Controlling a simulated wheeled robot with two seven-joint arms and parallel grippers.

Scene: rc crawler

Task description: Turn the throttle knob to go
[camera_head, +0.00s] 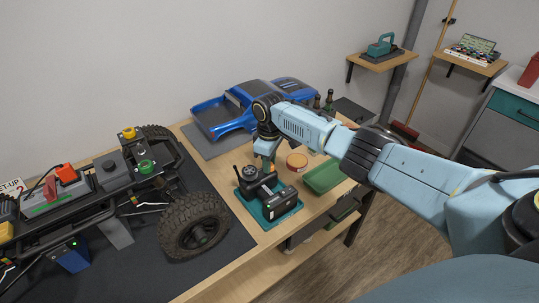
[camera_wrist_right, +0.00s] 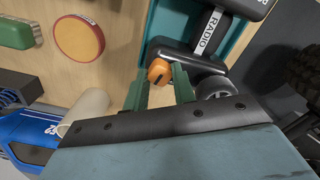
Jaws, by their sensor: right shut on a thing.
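The black radio controller (camera_head: 266,190) rests on a teal tray (camera_head: 287,215) on the wooden bench. Its RADIO label (camera_wrist_right: 208,32) shows in the right wrist view. The throttle knob (camera_wrist_right: 159,70) is small and orange, with a short dark mark on it, and sticks out from the radio's body. My right gripper (camera_head: 267,163) reaches down over the radio. In the right wrist view its green fingers (camera_wrist_right: 161,77) stand on either side of the knob and are shut on it. Knob markings cannot be read. My left gripper is not in view.
The crawler chassis (camera_head: 112,175) with big tyres stands on a dark mat at left. A blue truck body (camera_head: 232,108) lies behind the radio. A round red-rimmed tin (camera_head: 297,162) and a green tray (camera_head: 323,178) sit right of the radio, close to my right arm.

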